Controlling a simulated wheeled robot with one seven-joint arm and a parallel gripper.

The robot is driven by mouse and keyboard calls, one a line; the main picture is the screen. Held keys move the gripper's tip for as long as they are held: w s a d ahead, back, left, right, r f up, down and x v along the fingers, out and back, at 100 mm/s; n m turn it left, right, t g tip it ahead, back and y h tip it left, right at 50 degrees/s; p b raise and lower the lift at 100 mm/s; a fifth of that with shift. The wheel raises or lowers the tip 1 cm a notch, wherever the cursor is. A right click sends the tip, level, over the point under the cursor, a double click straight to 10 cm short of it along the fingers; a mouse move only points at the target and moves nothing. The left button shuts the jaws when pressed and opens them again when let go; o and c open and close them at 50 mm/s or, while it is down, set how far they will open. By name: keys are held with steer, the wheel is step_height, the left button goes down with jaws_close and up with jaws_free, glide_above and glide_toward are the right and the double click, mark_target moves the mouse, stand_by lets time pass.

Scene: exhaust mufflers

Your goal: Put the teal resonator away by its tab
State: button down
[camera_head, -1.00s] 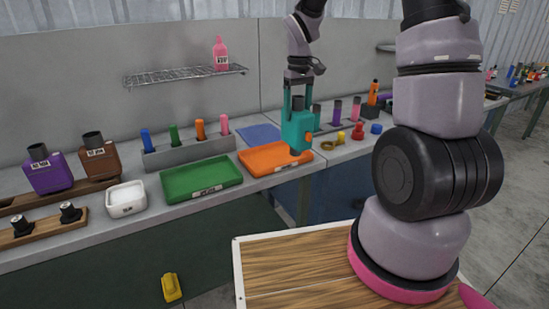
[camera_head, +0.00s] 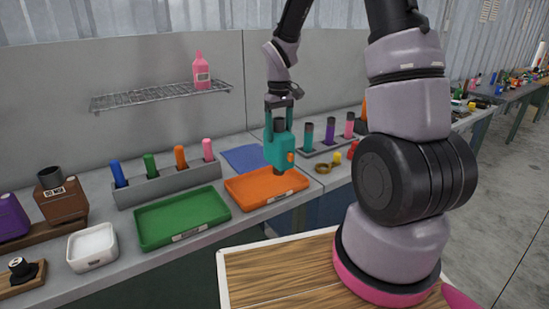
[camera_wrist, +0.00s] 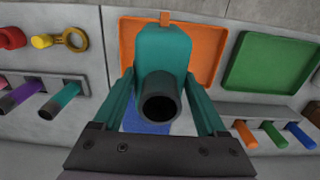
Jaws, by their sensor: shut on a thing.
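The teal resonator (camera_head: 276,149) hangs upright from my gripper (camera_head: 279,104), with a dark pipe on top and an orange tab (camera_head: 291,157) on its side. My gripper is shut on the resonator's body, with one finger on each side of it. The resonator is over the orange tray (camera_head: 262,189) in the head view; its bottom overlaps the tray, and I cannot tell whether it touches. In the wrist view the resonator (camera_wrist: 162,57) fills the middle, its dark pipe end toward the camera, with the orange tray (camera_wrist: 203,50) behind it.
A green tray (camera_head: 180,217) lies left of the orange one. A grey rack (camera_head: 165,186) with colored cylinders stands behind it, beside a blue mat (camera_head: 243,159). Another rack (camera_head: 325,148) with teal, purple and pink cylinders stands at right. A white bin (camera_head: 92,246) is at left.

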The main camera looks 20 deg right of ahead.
steer(key=shift+f, duration=3)
steer(key=shift+f, duration=0.1)
jaws_free()
step_height(320, 180, up, 12)
steer(key=shift+f, duration=0.1)
step_height(320, 180, up, 8)
steer(key=m+t, duration=0.2)
glide_above(279, 148)
steer(key=w+d, duration=0.1)
steer(key=d, duration=0.2)
steer(key=s+r+m+t+y, duration=0.1)
steer(key=s+r+m+t, duration=0.1)
steer(key=s+r, duration=0.4)
steer(key=s+r+m+t+y, duration=0.1)
steer(key=s+r+m+t, duration=0.2)
steer(key=s+r, duration=0.3)
steer(key=s, duration=0.5)
steer(key=shift+d+m, duration=0.4)
